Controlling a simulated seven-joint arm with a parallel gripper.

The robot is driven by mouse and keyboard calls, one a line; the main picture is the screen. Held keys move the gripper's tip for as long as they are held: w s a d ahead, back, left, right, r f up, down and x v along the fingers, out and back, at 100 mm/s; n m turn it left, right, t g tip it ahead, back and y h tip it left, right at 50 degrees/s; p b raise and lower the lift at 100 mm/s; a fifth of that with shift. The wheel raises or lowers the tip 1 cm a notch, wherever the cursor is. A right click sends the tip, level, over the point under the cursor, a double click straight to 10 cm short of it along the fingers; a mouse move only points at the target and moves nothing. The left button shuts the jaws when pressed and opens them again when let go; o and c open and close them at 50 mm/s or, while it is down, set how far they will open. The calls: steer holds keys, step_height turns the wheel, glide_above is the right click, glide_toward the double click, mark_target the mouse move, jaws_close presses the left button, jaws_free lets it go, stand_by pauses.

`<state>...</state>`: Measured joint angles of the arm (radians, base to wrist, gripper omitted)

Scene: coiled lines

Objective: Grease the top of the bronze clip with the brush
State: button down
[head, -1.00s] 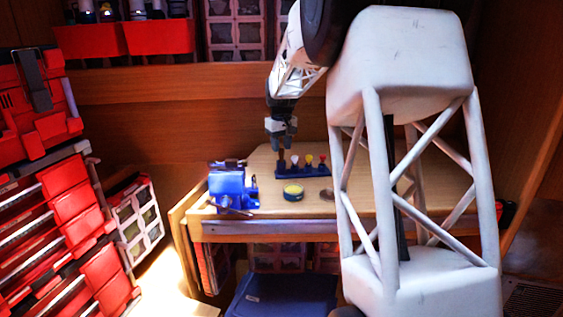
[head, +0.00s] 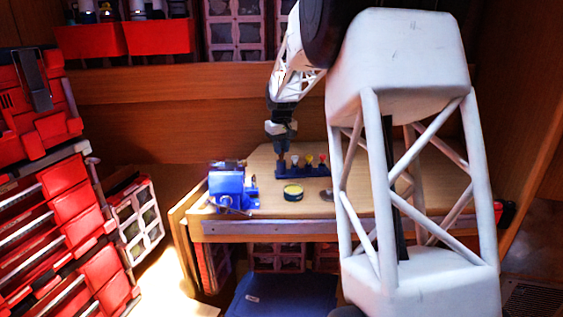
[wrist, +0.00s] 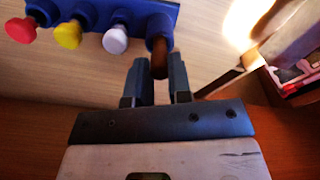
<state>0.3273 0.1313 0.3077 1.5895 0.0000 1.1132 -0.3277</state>
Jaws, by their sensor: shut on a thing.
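My gripper (head: 282,153) is at the left end of a blue rack (head: 312,171) on the bench. In the wrist view, its two dark fingers (wrist: 157,72) are on either side of a brown handle (wrist: 160,52), likely the brush, and shut on it. The handle stands in the end socket of the rack (wrist: 95,12); its lower part is hidden there. A round tin with a yellow top (head: 293,190), possibly the grease, sits on the bench in front of the rack. I cannot make out the bronze clip.
White (wrist: 115,40), yellow (wrist: 68,34) and red (wrist: 20,30) knobbed tools stand in the rack beside the handle. A blue vise (head: 230,186) is at the bench's left edge. A small brown thing lies right of the tin. My arm hides part of the bench.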

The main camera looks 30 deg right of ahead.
steer(key=shift+r, duration=0.15)
steer(key=shift+r, duration=3.1)
steer(key=shift+s, duration=0.1)
steer(key=s+a+r, duration=0.2)
steer(key=s+a, duration=0.1)
steer(key=s, duration=1)
steer(key=shift+s, duration=0.4)
steer(key=shift+f, duration=2.9)
steer(key=shift+f, duration=0.5)
